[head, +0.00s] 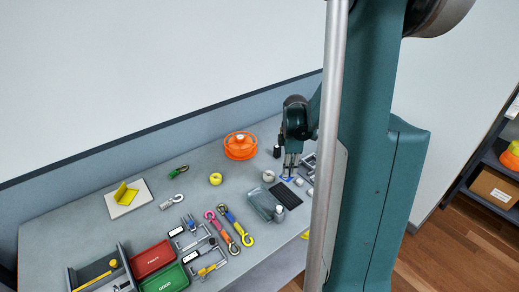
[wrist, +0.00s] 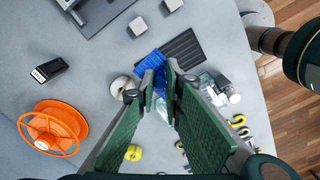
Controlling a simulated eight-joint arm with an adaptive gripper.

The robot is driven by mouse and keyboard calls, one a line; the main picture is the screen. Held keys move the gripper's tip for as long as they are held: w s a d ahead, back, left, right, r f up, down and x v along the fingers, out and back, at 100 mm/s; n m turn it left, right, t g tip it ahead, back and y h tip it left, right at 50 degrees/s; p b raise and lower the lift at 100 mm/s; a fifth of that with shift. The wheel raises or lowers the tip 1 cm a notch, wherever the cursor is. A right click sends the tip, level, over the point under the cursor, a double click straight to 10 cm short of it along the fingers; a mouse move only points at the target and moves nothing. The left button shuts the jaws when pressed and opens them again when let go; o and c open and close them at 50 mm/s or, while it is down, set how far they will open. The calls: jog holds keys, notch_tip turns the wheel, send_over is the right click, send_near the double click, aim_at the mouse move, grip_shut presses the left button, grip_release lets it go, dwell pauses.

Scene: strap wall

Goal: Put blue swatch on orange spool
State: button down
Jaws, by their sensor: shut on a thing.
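The blue swatch (wrist: 150,63) is a flat blue piece held between my fingertips in the wrist view. In the head view a small blue part of it (head: 287,179) shows under the fingers. My gripper (head: 289,172) is shut on it, low over the right part of the table; its fingertips also show in the wrist view (wrist: 159,82). The fingers hide part of the swatch. The orange spool (head: 240,147) stands at the table's back, to the left of my gripper. In the wrist view the spool (wrist: 52,128) is at the lower left, apart from the swatch.
A black ribbed mat (head: 286,196) lies beside the swatch, with a clear tray (head: 264,204) to its left. White (head: 268,176) and yellow (head: 215,179) rolls lie nearby. Straps and hooks (head: 231,229) and red (head: 153,259) and green trays lie toward the left front.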

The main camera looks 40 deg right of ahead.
jog(key=w+d+r+m+p, duration=0.1)
jog(key=w+r+p, duration=0.1)
jog(key=w, duration=0.8)
jog(key=w+d+r+p, duration=0.1)
jog(key=w+r, duration=0.2)
jog(key=w, duration=0.6)
notch_tip(320, 180, up, 3)
jog(key=m+p, duration=0.1)
jog(key=p, duration=0.2)
send_over(240, 137)
jog(key=shift+d+r, duration=0.15)
jog(key=shift+r, duration=0.05)
jog(key=shift+f, duration=0.1)
jog(key=shift+f, duration=3)
jog(key=shift+f+p, duration=0.35)
jog(key=shift+f, duration=1.55)
jog(key=shift+f, duration=0.15)
